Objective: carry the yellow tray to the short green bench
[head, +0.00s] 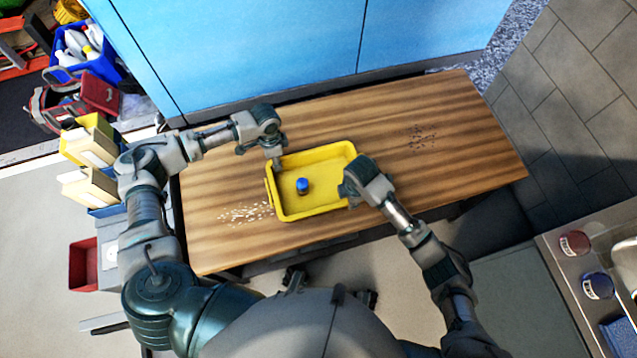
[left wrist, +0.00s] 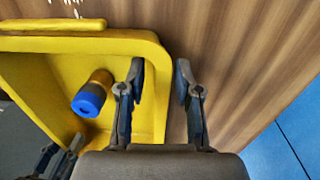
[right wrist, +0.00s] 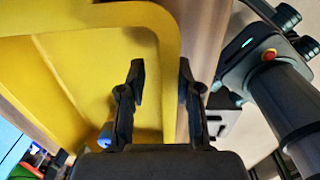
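The yellow tray (head: 310,211) rests on a wooden-topped table. A small blue-capped piece (head: 302,185) stands inside it; the left wrist view shows its blue end (left wrist: 89,100) and a brownish-yellow body. My left gripper (head: 277,163) is at the tray's upper left corner. Its fingers (left wrist: 160,75) are apart, one over the tray's inside and one outside the wall. My right gripper (head: 347,192) is at the tray's right side, its fingers (right wrist: 161,75) likewise apart on either side of the rim.
White bits (head: 245,213) lie on the wooden table (head: 455,150) left of the tray, and dark bits (head: 422,138) lie to the right. Blue panels (head: 280,45) stand behind. A counter (head: 560,262) with red and blue tins is at lower right. Boxes crowd the left.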

